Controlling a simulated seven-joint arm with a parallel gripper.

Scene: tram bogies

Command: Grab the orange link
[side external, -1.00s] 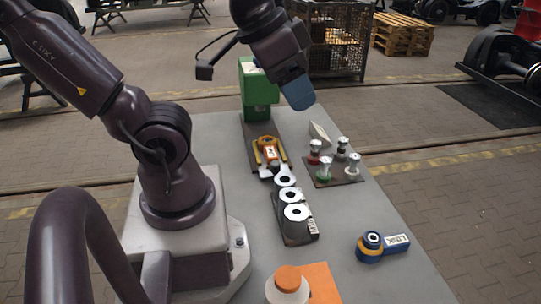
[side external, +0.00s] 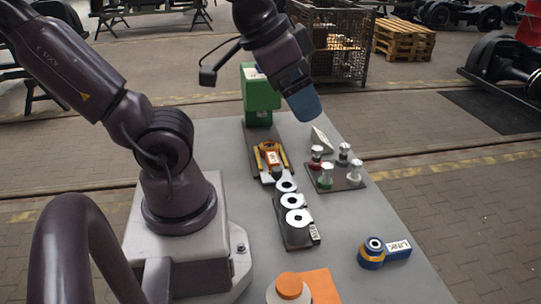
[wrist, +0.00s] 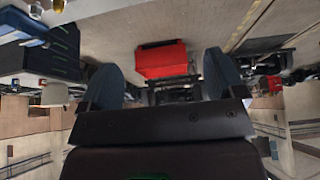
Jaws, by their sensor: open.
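An orange link-like part (side external: 271,158) with a white label lies between two yellow arms on a dark plate, in front of a green block, in the side view. My gripper (side external: 306,106) is up in the air, above and to the right of this part and clear of the table. Its blue fingers overlap in the side view. In the wrist view my gripper (wrist: 165,80) has its two fingers wide apart with nothing held between them. I cannot make out the orange part in the wrist view.
The green block (side external: 261,97) stands behind the orange part. A rack of several small knobs (side external: 337,181) stands to the right, and a dark holder with white rings (side external: 296,222) is in front. A blue part labelled LINK (side external: 374,254) lies front right.

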